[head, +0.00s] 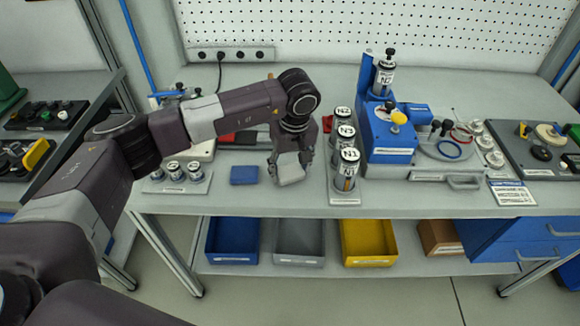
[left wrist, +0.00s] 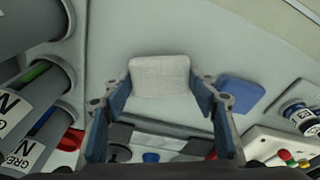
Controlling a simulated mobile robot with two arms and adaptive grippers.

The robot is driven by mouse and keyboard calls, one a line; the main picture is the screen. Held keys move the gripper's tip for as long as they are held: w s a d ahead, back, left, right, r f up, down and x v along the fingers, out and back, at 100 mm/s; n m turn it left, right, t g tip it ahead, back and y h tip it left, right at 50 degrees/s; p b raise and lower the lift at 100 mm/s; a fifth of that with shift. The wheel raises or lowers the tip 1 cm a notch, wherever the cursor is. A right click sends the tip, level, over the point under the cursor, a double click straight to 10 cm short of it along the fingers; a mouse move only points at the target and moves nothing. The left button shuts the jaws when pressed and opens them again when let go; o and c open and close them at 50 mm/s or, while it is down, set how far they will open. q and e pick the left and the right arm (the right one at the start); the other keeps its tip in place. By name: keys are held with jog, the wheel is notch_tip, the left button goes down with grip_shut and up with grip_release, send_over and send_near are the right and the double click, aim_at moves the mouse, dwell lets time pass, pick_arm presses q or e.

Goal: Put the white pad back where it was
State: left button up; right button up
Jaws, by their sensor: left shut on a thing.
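My left gripper (head: 289,168) points down over the bench, between a blue pad and a row of labelled cylinders. It is shut on the white pad (head: 291,174), which also shows between the fingertips in the left wrist view (left wrist: 160,76). I cannot tell whether the white pad touches the bench top. The blue pad (head: 244,174) lies flat to the left of the gripper and shows at right in the left wrist view (left wrist: 240,93). My right gripper is not in view.
Labelled cylinders (head: 347,170) stand in a holder close to the right of the gripper. Small jars on a grey plate (head: 186,188) stand at left. A blue machine (head: 388,135) stands further right. Blue, grey and yellow bins (head: 367,262) sit on the shelf below. Bare bench shows around the pads.

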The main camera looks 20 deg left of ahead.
aim_at(293, 176)
pick_arm(q)
jog(key=shift+f, duration=0.2)
jog(key=o, duration=1.1)
jog(key=shift+r, duration=0.15)
jog(key=shift+r, duration=0.25)
notch_tip(293, 176, up, 12)
jog(key=s+d+b, duration=0.1)
jog(key=b, duration=0.1)
jog(key=shift+s+f, duration=0.2)
jog(key=shift+f, duration=0.05)
jog(key=shift+d, duration=0.1)
